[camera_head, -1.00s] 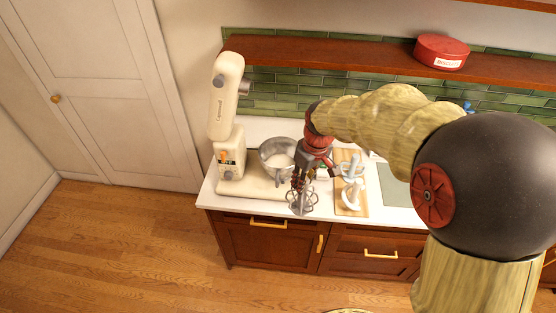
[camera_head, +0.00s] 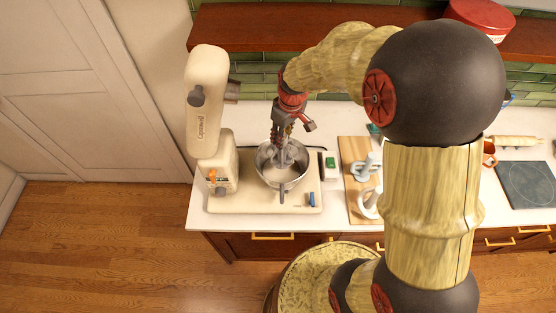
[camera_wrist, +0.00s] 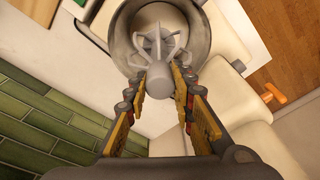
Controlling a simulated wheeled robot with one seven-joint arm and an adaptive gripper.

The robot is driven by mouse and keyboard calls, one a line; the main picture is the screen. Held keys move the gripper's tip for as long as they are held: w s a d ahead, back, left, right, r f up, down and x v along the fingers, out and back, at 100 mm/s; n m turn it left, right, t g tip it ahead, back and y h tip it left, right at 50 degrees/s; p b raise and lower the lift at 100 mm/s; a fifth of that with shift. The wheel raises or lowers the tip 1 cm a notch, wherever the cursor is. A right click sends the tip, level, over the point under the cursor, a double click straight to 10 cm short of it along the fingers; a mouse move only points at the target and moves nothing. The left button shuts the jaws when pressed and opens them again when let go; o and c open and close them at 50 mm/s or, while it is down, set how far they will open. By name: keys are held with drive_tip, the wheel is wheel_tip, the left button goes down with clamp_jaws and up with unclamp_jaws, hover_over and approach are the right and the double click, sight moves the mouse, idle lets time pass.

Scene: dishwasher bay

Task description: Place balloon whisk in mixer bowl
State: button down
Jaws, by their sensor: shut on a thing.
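The balloon whisk (camera_wrist: 155,45) is held by its hub in my gripper (camera_wrist: 165,85), which is shut on it in the wrist view. Its wires reach down inside the metal mixer bowl (camera_wrist: 203,25). In the head view my gripper (camera_head: 281,142) points down above the bowl (camera_head: 268,178), and the whisk shows only partly between the fingers and the bowl. I cannot tell whether the whisk touches the bowl's bottom. The cream stand mixer (camera_head: 207,110) has its head tilted up, and the bowl sits on its base (camera_head: 235,204).
A wooden board (camera_head: 352,148) with white mixer attachments (camera_head: 368,170) lies to the right. A red tin (camera_head: 480,18) is on the wooden shelf (camera_head: 240,30) above. A dark slab (camera_head: 527,185) and a rolling pin (camera_head: 515,141) are farther right.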

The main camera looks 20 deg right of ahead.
sight(282, 153)
wheel_tip(282, 153, down, 6)
drive_tip(key=shift+r, duration=0.1)
wheel_tip(282, 153, down, 3)
drive_tip(key=shift+r+p, duration=0.1)
drive_tip(key=shift+p, duration=0.3)
drive_tip(key=shift+f, duration=0.45)
drive_tip(key=shift+f, duration=0.1)
drive_tip(key=c, duration=1.6)
unclamp_jaws()
drive_tip(key=shift+o, duration=0.5)
